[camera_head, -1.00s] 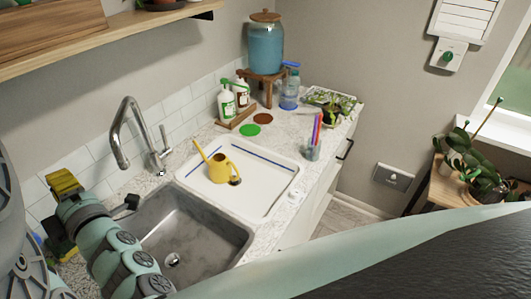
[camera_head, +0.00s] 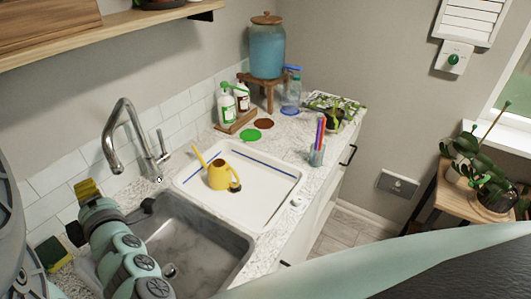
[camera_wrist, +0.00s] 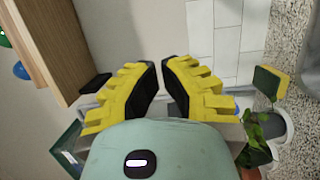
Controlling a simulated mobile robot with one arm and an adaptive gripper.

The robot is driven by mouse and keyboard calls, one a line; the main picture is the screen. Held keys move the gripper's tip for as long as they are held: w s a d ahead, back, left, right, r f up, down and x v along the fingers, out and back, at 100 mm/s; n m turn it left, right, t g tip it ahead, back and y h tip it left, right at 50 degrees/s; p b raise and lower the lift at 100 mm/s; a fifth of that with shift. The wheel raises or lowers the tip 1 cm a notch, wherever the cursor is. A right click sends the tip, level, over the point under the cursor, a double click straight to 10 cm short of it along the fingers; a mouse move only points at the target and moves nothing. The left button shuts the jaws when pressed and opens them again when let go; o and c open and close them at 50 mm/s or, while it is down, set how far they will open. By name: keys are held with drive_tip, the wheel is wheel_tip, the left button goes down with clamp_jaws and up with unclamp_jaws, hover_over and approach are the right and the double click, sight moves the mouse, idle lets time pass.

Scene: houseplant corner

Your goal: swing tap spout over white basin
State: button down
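The chrome tap (camera_head: 128,118) stands on the counter behind the sinks. Its arched spout points down to the left, on the grey sink's side and not over the white basin. The white basin (camera_head: 262,205) lies to the right, with a yellow watering can (camera_head: 222,172) in it. My gripper (camera_head: 88,186), with yellow fingers, is left of and below the spout, near the wall tiles, and apart from the tap. In the wrist view my gripper (camera_wrist: 160,64) shows a narrow gap between its fingertips and nothing held. I do not make out the tap there.
The grey sink (camera_head: 205,250) lies below my arm. A yellow-green sponge (camera_head: 52,253) sits on the counter at left. Bottles (camera_head: 228,108), a blue dispenser (camera_head: 267,48) and a cup of pens (camera_head: 318,150) stand further right. A wooden shelf (camera_head: 125,28) hangs above.

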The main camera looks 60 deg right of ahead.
drive_tip(key=w+d+p, duration=0.5)
drive_tip(key=w+p, duration=0.1)
drive_tip(key=p, duration=0.1)
idle(0.7)
drive_tip(key=shift+s+d, duration=0.1)
drive_tip(key=shift+d, duration=0.05)
